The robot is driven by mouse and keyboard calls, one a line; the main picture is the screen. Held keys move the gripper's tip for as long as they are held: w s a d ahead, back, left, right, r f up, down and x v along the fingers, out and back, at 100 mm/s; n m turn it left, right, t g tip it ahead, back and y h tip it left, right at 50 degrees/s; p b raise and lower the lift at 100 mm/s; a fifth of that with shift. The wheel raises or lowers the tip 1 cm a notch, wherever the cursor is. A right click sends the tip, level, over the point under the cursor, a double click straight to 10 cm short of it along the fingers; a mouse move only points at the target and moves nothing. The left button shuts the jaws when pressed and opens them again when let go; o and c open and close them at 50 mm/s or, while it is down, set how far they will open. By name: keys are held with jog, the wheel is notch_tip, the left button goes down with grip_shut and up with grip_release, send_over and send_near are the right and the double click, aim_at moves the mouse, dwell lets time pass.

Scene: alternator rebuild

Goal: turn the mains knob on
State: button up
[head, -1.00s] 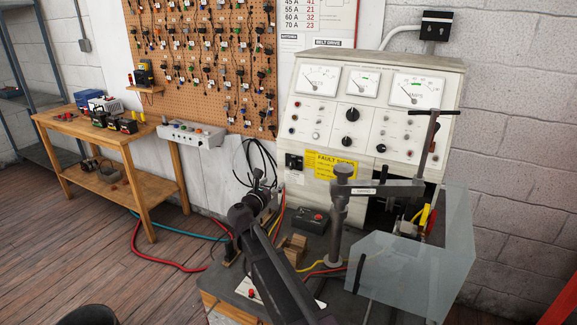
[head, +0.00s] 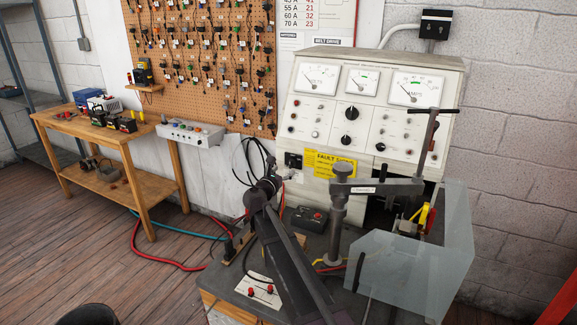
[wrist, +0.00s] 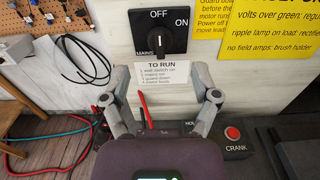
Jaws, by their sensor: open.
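The mains knob (wrist: 160,41) is a black rotary switch on the pale panel, with OFF above it and ON at its upper right. Its white mark stands upright, towards OFF. In the head view the knob (head: 293,160) is at the panel's lower left, just beyond my gripper (head: 279,178). In the wrist view my gripper (wrist: 158,82) is open and empty. Its two fingers stand wide apart, below the knob and to either side of it in the picture. I see no contact with the knob.
A TO RUN card (wrist: 161,74) is under the knob. A yellow fault sign (head: 330,165) is right of it. A crank box (head: 310,218) with a red button sits on the bench. A clamp post (head: 338,215) and clear guard (head: 415,260) stand to the right. A black cable (wrist: 85,62) hangs left.

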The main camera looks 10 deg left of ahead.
aim_at(290, 164)
jog(key=shift+x, duration=2.8)
grip_shut()
